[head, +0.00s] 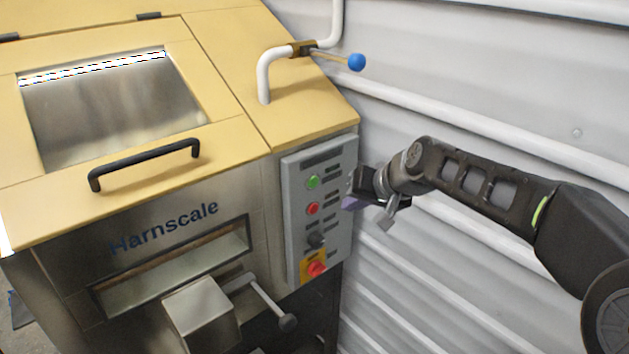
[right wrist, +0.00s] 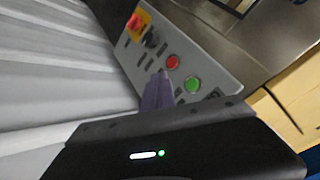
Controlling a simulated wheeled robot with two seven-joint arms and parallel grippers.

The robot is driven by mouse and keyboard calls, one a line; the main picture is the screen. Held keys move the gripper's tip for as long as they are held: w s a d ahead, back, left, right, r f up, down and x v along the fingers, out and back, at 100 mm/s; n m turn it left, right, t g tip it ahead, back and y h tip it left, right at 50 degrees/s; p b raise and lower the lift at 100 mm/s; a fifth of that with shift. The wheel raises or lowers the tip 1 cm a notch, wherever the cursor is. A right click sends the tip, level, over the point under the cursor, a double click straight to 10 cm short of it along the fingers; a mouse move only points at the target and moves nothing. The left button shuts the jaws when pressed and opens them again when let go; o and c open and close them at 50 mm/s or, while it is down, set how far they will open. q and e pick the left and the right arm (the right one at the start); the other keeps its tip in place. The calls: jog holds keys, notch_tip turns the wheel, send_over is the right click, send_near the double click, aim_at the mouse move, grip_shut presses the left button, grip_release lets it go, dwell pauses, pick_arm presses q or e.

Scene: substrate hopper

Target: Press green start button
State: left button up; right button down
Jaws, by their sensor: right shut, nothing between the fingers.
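The green start button (head: 313,182) sits at the top of the grey control panel (head: 291,215) on the hopper's front right. It also shows in the right wrist view (right wrist: 192,84). My right gripper (head: 352,203) is shut and empty. It is to the right of the panel, a little lower than the green button in the head view. In the right wrist view its purple fingertips (right wrist: 158,90) point toward the panel, just left of the green button. I cannot tell any exact gap to the panel. My left gripper is not in view.
Below the green button are a red button (head: 312,208), a black knob (head: 316,240) and a red emergency stop on a yellow plate (head: 306,270). The hopper (head: 222,90) has a lid handle (head: 145,160) and a blue-knobbed valve lever (head: 356,62). A corrugated white wall (head: 480,60) stands behind my right arm.

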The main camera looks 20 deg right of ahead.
aim_at(314, 182)
jog(key=w+a+p, duration=0.2)
jog(key=w+p, duration=0.2)
jog(key=w, duration=0.3)
jog(key=shift+a+p, duration=0.3)
jog(key=shift+w+a, duration=0.1)
jog(key=shift+w, duration=0.15)
dwell(1.6)
jog(key=shift+w, duration=0.25)
